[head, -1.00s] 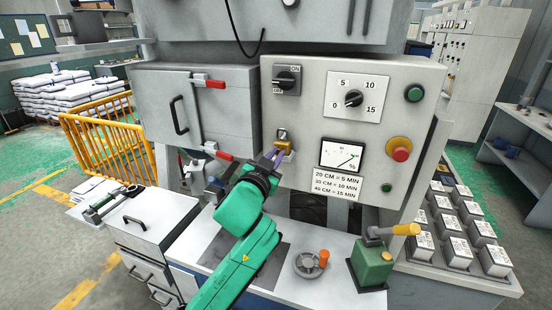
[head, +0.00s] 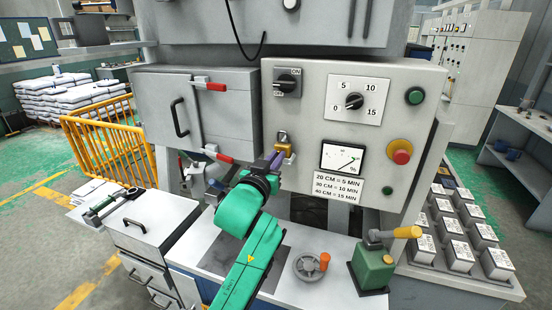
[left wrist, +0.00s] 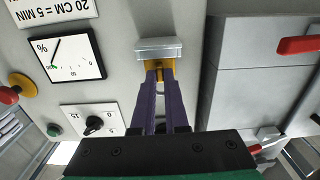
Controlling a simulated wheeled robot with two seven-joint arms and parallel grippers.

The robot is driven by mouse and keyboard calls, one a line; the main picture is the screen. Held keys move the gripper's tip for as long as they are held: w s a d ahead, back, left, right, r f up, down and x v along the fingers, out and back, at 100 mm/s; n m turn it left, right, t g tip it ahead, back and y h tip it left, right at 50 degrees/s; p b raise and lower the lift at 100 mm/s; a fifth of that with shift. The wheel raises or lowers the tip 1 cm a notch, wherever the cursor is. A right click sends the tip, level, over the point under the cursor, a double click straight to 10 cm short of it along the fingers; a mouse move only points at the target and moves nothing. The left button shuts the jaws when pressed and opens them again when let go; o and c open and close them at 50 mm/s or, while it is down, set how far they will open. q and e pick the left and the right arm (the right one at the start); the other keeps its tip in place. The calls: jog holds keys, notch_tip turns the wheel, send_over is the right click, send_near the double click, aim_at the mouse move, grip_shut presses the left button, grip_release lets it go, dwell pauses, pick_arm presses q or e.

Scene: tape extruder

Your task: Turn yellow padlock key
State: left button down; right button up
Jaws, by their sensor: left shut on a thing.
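The yellow padlock (head: 285,149) hangs on the front of the grey control cabinet, under the ON/OFF switch. It also shows in the left wrist view (left wrist: 160,66), below a grey metal ledge. My left gripper (head: 275,159), with purple fingers, is at the padlock's lower front. In the left wrist view my left gripper (left wrist: 161,82) has its fingertips close together at the padlock, shut on the padlock key. The key itself is mostly hidden between the fingertips. My right gripper is not in view.
The ON/OFF switch (head: 287,82), timer dial (head: 354,101) and red stop button (head: 401,151) are on the cabinet. A red-handled latch (head: 217,154) is left of the padlock. A handwheel (head: 308,266) and green tool (head: 373,264) stand on the bench below.

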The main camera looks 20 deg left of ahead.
pick_arm(q)
jog(key=c, duration=0.9)
grip_release()
jog(key=s+p, duration=0.1)
jog(key=s, duration=0.4)
jog(key=s+p, duration=0.1)
jog(key=s, duration=0.3)
jog(key=s+a+p, duration=0.1)
jog(key=s, duration=0.4)
jog(key=shift+s+p, duration=0.3)
jog(key=shift+p, duration=0.05)
jog(key=shift+f, duration=0.1)
